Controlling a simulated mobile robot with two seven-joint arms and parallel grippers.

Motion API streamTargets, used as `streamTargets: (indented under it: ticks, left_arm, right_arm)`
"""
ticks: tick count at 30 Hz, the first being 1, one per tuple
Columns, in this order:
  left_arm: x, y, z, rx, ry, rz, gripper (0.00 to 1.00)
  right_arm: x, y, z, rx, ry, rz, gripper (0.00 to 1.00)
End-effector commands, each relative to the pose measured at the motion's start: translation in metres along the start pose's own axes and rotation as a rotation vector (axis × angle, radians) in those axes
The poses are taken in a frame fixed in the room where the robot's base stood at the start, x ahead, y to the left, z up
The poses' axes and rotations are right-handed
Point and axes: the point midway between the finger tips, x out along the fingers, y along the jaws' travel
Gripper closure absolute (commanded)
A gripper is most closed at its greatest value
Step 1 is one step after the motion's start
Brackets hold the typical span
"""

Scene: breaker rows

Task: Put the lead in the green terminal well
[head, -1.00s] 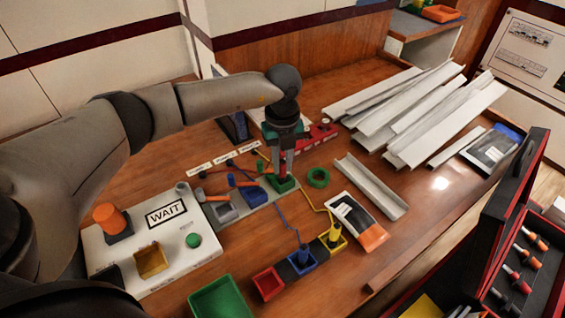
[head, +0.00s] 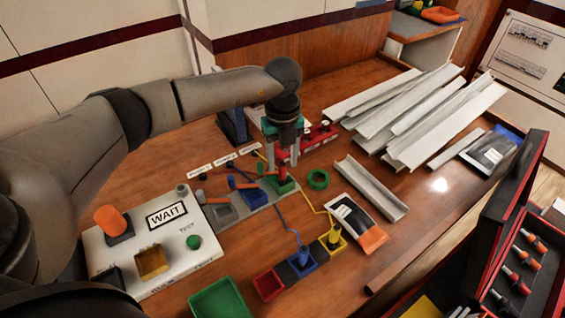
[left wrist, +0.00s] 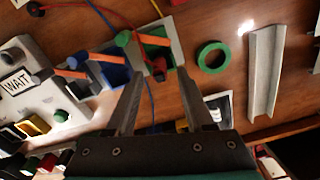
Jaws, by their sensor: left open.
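The green terminal well (head: 291,187) is the right end of a row with a blue well (head: 251,196) and a grey well (head: 221,212). The red lead's plug (head: 283,172) stands upright at the green well, apparently in it; it also shows in the left wrist view (left wrist: 159,68), its red cable (left wrist: 118,18) trailing off to the upper left. How deep it sits is hard to tell. My right gripper is not in view.
Blue (head: 301,257) and yellow (head: 335,237) plugs stand in same-coloured holders beside an empty red holder (head: 267,284). A green ring (head: 318,179) lies right of the well. The WAIT box (head: 145,250), a metal channel (head: 370,188) and stacked strips (head: 420,105) surround the area.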

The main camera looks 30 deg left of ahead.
Motion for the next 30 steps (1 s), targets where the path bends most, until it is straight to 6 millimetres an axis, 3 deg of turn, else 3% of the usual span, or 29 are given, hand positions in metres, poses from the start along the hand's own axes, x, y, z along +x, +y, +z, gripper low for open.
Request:
streamTargets:
  ticks: [6,13,18,30]
  left_arm:
    - [-0.052,0.000,0.001,-0.001,-0.004,-0.004,0.47]
    - [-0.091,0.000,0.001,0.000,-0.003,-0.001,0.47]
    - [-0.101,0.000,0.000,0.000,-0.001,0.001,0.47]
    - [-0.102,0.000,0.000,-0.001,-0.001,0.001,0.47]
  right_arm:
    - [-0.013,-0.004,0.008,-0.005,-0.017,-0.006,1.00]
    - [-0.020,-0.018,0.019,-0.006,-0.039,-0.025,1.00]
    - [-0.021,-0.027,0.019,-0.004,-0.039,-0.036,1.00]
    - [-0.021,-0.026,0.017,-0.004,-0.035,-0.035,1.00]
